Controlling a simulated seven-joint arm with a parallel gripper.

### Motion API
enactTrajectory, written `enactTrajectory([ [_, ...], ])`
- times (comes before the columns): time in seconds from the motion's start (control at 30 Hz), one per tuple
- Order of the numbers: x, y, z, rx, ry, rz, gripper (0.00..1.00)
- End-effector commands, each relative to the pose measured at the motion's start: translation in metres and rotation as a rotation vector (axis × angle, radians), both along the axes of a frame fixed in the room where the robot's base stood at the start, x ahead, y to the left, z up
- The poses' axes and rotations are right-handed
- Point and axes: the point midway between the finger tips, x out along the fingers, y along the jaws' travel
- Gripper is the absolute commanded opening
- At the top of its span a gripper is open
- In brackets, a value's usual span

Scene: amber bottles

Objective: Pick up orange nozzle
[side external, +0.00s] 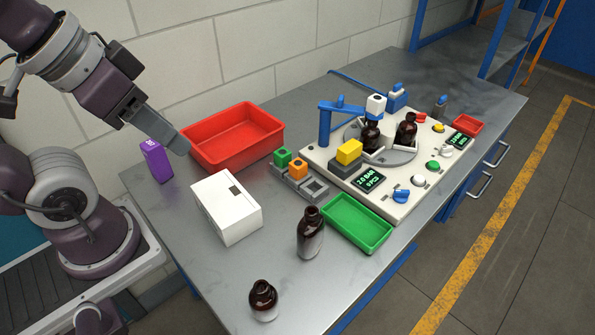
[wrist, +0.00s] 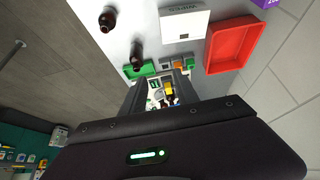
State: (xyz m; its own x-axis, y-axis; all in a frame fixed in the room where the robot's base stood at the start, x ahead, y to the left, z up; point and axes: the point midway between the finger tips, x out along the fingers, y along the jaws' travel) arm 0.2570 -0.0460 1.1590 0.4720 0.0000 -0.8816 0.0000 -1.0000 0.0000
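The orange nozzle (side external: 298,169) is a small block with a dark hole on top. It sits in a grey holder (side external: 314,190), between a green block (side external: 282,157) and an empty square slot. In the wrist view the orange nozzle (wrist: 178,65) is small, just beyond the fingers. My gripper (side external: 181,146) is raised above the left part of the table, left of the red bin and well away from the nozzle. In the wrist view my gripper (wrist: 161,84) shows a gap between its two grey fingers, with nothing held.
A red bin (side external: 237,148), a purple box (side external: 155,160) and a white box (side external: 228,213) stand left of the holder. Amber bottles (side external: 310,237) (side external: 263,299) stand at the front. A green tray (side external: 357,227) and a control station (side external: 420,196) are at the right.

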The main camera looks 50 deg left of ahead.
Motion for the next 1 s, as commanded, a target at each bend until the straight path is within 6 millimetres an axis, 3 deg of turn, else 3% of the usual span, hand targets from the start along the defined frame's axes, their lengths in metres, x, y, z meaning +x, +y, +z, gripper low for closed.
enactTrajectory([
  [0.1, 0.0, 0.0, 0.0, 0.0, 0.0, 0.0, 0.44],
  [0.33, 0.0, 0.0, 0.0, 0.0, 0.0, 0.001, 0.44],
  [0.43, 0.016, 0.002, -0.004, -0.004, 0.004, 0.052, 0.44],
  [0.57, 0.082, 0.011, -0.033, -0.061, -0.005, 0.267, 0.44],
  [0.7, 0.157, 0.017, -0.091, -0.252, -0.03, 0.53, 0.44],
  [0.9, 0.224, 0.002, -0.176, -0.763, -0.014, 0.952, 0.44],
  [1.0, 0.247, -0.006, -0.203, -1.107, 0.013, 1.216, 0.44],
])
